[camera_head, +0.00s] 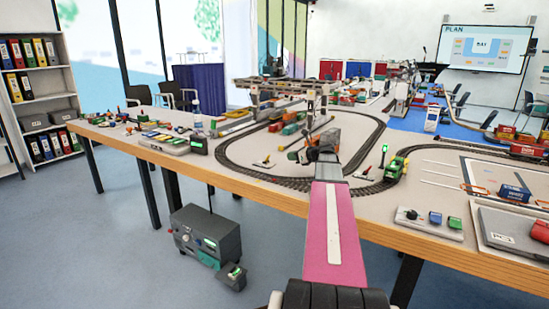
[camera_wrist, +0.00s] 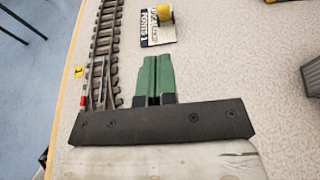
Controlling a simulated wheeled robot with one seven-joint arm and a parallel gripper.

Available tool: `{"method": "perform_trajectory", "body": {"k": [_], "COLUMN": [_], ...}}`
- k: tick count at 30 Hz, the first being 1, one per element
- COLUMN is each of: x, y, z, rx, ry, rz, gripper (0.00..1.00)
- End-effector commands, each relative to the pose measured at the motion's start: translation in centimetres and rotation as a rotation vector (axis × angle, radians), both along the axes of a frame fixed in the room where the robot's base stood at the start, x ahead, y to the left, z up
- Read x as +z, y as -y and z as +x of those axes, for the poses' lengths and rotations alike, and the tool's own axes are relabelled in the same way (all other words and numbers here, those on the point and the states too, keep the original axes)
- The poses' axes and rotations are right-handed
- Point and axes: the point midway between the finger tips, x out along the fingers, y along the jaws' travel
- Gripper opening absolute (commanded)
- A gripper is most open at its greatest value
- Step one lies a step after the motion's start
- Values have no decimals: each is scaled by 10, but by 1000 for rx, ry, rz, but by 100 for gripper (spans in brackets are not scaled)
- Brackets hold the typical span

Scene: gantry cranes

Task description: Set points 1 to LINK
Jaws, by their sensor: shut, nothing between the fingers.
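In the wrist view, a small plate marked "POINTS 1" (camera_wrist: 150,36) lies on the pale table top, its text turned in the picture. A yellow knob (camera_wrist: 165,13) stands on it. More lettering on the plate is too small or cut off to read surely. My gripper (camera_wrist: 151,58) has two green fingers pressed together, empty, just short of the plate in the picture. Whether they touch it cannot be told. Rail track with a turnout (camera_wrist: 103,60) runs along the left. In the head view, my gripper is over the table by the track loop (camera_head: 250,178), largely hidden by my arm.
In the wrist view a small yellow tag (camera_wrist: 79,71) and a red piece (camera_wrist: 82,101) are by the track, and a grey object (camera_wrist: 313,75) at right. In the head view a green locomotive (camera_head: 396,167) and a signal (camera_head: 384,154) stand right of my arm.

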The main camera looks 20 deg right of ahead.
Motion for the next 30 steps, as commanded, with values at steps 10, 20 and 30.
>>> {"method": "perform_trajectory", "body": {"k": [10,20,30], "x": [-5,-21,-29], "y": [-10,-42,-58], "z": [14,56,75], "rx": [1,1,0], "ry": [0,0,0], "rz": [0,-1,0], "gripper": [0,0,0]}}
